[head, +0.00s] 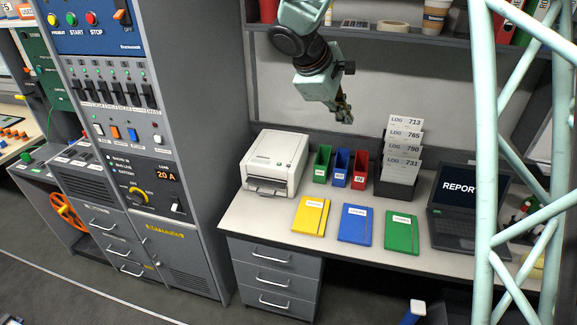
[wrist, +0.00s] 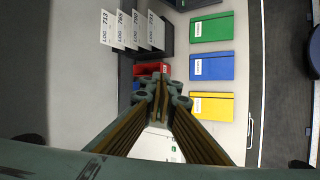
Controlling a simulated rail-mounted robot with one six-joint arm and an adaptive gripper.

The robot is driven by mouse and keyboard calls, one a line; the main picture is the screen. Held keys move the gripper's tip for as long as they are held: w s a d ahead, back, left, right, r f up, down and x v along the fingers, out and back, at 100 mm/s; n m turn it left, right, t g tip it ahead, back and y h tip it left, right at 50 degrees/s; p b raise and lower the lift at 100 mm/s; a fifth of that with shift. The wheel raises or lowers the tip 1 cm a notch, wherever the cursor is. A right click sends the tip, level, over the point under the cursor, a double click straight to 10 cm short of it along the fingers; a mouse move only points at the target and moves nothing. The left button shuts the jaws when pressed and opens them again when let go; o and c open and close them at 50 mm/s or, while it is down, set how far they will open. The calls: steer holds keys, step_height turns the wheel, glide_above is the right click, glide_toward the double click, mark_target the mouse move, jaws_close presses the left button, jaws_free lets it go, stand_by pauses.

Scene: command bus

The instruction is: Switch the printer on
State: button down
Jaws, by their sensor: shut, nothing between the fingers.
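The white printer (head: 276,160) stands on the left part of the desk, upright, with its paper slot at the front. Its power switch is too small to make out in the head view. My gripper (head: 344,112) hangs above the desk, to the right of and higher than the printer, touching nothing. In the wrist view my gripper (wrist: 161,80) is shut and empty, its fingers in front of the bins. Part of the printer (wrist: 154,143) shows between the fingers there; the rest is hidden behind them.
Green, blue and red bins (head: 361,164) stand right of the printer, beside a log holder (head: 395,188). Yellow, blue and green notebooks (head: 311,217) lie in front. A laptop (head: 458,207) is at right. A shelf (head: 385,34) runs above; a tall cabinet (head: 209,130) stands left.

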steer(key=w+a+f+n+t, duration=0.1)
steer(key=w+a+f+n, duration=0.2)
steer(key=w+a+f, duration=0.5)
steer(key=n+t, duration=0.1)
steer(key=n, duration=0.3)
glide_above(288, 166)
step_height(288, 166, down, 10)
steer(key=shift+r+p, duration=0.15)
steer(key=shift+p, duration=0.25)
steer(key=shift+d, duration=0.1)
steer(key=shift+f+b, duration=1.2)
steer(key=shift+f, duration=2.05)
steer(key=shift+f+b, duration=1)
steer(key=shift+f, duration=0.15)
steer(key=shift+f+b, duration=0.75)
steer(key=shift+b, duration=0.2)
steer(key=shift+r, duration=0.7)
